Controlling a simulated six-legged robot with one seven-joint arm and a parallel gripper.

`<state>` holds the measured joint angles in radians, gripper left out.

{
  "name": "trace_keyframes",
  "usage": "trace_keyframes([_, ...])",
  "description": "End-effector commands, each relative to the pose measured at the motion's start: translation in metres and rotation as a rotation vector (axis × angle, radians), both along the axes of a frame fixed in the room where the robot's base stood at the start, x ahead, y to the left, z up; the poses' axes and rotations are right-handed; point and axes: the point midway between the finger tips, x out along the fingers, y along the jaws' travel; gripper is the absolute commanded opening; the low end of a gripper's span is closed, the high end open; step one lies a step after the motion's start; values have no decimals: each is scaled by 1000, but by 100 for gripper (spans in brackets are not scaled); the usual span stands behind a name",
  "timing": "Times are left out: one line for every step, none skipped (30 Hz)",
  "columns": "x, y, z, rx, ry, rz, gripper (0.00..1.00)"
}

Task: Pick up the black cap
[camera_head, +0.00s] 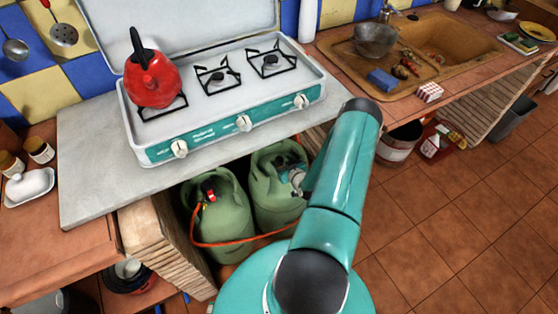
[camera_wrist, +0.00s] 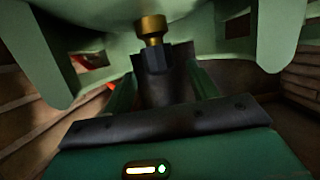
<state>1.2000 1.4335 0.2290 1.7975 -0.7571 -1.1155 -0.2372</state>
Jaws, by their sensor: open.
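The black cap (camera_wrist: 154,58) shows in the wrist view at the upper middle, touching a brass fitting (camera_wrist: 152,28) on a green gas cylinder. My gripper (camera_wrist: 162,88) is open, with one finger on either side of the dark area below the cap. I cannot tell whether the fingers touch the cap. In the head view, my arm reaches down beside the right green gas cylinder (camera_head: 272,205) under the counter. The cap cannot be made out there, and my gripper is largely hidden by my arm.
The left gas cylinder (camera_head: 217,220) stands close by, with an orange hose (camera_head: 240,243) crossing in front. A grey countertop (camera_head: 90,185) with a stove (camera_head: 232,125) and red kettle (camera_head: 153,80) lies above. Brick walls flank the recess. Tiled floor (camera_head: 450,235) is open at the right.

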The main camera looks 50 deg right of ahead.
Motion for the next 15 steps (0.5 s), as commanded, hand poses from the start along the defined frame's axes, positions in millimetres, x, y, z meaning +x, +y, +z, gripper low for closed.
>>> trace_keyframes([8,-2,-3,0,-2,0,58])
trace_keyframes([13,-3,-5,-1,-2,0,58])
trace_keyframes([18,-5,-7,0,-1,1,58])
trace_keyframes([21,-6,-8,-2,-2,0,58])
trace_keyframes([24,-7,-9,-2,-2,0,58])
trace_keyframes([27,-8,-10,-1,0,1,58])
trace_keyframes([28,-8,-10,0,0,1,58])
trace_keyframes([29,-8,-11,0,0,1,58])
trace_keyframes([29,-9,-11,0,0,1,58])
trace_keyframes([29,-8,-11,0,0,1,58])
trace_keyframes([29,-8,-10,0,0,1,58])
trace_keyframes([29,-9,-10,0,0,1,58])
trace_keyframes([29,-9,-10,0,0,1,58])
trace_keyframes([29,-8,-10,0,0,1,56])
trace_keyframes([29,-9,-10,0,0,1,49])
